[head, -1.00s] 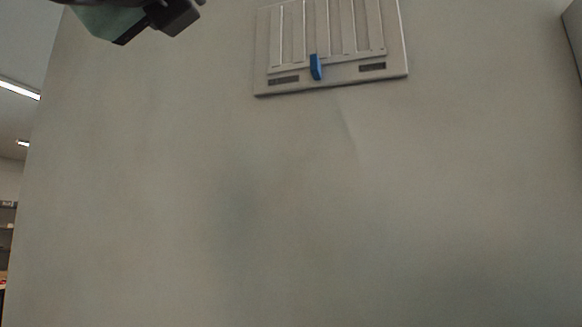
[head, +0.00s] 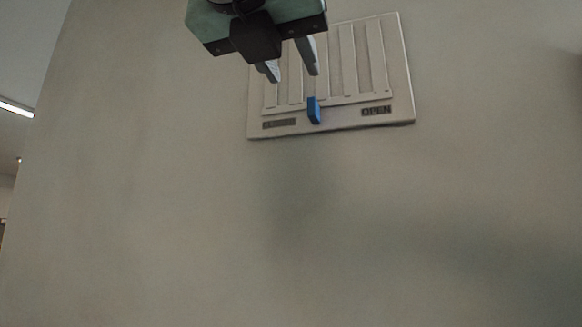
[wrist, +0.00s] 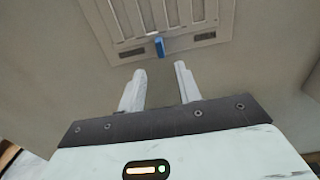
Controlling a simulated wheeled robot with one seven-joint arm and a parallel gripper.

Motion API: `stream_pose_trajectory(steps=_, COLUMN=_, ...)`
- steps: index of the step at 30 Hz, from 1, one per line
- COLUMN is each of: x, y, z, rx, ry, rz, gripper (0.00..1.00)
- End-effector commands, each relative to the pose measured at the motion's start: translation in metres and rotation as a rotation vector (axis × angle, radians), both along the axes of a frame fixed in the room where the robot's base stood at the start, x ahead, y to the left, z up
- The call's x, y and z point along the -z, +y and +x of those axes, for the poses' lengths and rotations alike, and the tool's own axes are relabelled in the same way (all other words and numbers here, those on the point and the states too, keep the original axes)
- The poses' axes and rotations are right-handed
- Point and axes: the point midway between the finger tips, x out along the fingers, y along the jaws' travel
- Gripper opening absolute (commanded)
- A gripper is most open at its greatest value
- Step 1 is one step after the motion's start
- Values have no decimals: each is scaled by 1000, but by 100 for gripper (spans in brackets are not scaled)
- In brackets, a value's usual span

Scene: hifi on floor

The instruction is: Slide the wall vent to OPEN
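The wall vent (head: 351,122) is a light grey slatted panel on the wall in the upper middle of the head view. Its blue tab (head: 313,110) stands at the bottom edge of the slats, between a dark label at left and a label reading OPEN (head: 376,110) at right. My gripper (head: 291,74) is open and empty, above and left of the tab in the head view, covering the vent's upper left. In the wrist view the blue tab (wrist: 159,46) lies beyond the fingertips, between their lines and apart from them.
The plain wall (head: 300,230) below and around the vent is clear. A ceiling light (head: 16,107) shows past the wall's edge at the far left.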

Motion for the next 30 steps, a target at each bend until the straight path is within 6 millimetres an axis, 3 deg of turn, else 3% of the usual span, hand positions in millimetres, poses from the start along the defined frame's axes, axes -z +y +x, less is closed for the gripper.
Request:
stream_pose_trajectory(steps=9, x=-4, y=-23, z=61, rx=4, ry=1, rz=-2, gripper=34)
stream_pose_trajectory(steps=15, x=-3, y=-32, z=86, rx=1, ry=0, rz=-1, gripper=34)
stream_pose_trajectory(steps=28, x=0, y=-35, z=95, rx=-1, ry=0, rz=0, gripper=34)
stream_pose_trajectory(steps=30, x=0, y=-35, z=95, rx=-1, ry=0, rz=0, gripper=17)
